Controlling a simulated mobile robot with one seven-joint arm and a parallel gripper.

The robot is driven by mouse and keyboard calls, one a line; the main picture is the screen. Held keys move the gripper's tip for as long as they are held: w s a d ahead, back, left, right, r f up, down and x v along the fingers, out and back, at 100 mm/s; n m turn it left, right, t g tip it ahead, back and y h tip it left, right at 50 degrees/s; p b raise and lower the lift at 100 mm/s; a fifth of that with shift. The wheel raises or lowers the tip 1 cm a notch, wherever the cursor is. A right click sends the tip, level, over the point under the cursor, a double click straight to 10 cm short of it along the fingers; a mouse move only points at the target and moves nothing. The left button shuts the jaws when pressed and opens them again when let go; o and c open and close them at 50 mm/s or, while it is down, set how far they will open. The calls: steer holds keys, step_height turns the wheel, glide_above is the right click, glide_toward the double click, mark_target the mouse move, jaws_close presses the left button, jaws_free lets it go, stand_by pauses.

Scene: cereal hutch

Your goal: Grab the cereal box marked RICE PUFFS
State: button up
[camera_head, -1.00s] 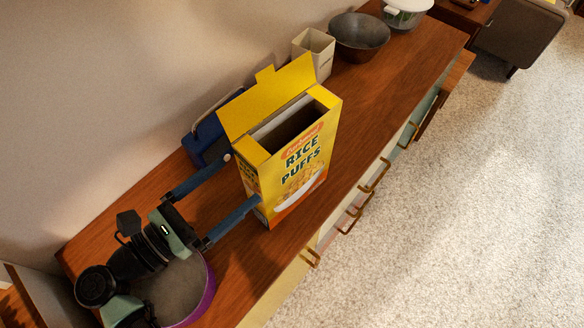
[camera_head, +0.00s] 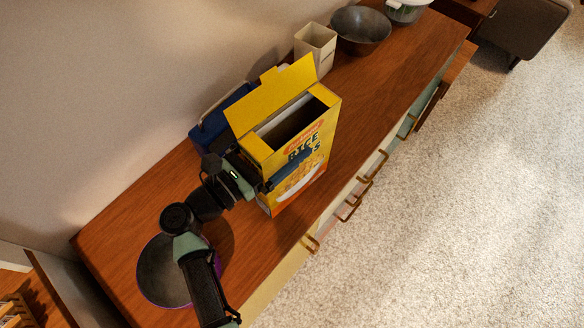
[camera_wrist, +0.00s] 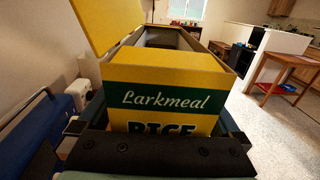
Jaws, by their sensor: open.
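The yellow RICE PUFFS cereal box (camera_head: 303,155) stands upright on the wooden hutch top with its lid flap open. My gripper (camera_head: 288,150) is open, with its fingers on either side of the box. One finger crosses the printed front face and the other is hidden behind the box. In the wrist view the box's narrow side (camera_wrist: 170,95), marked Larkmeal, fills the gap close to my gripper (camera_wrist: 160,130). I cannot tell whether the fingers touch the box.
A blue container (camera_head: 215,120) stands close behind the box, by the wall. A beige square container (camera_head: 315,45) and a dark bowl (camera_head: 361,30) stand farther along the hutch top (camera_head: 385,90). A purple-rimmed round bowl (camera_head: 160,270) lies under my arm.

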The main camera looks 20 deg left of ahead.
jaws_close()
stand_by(0.4)
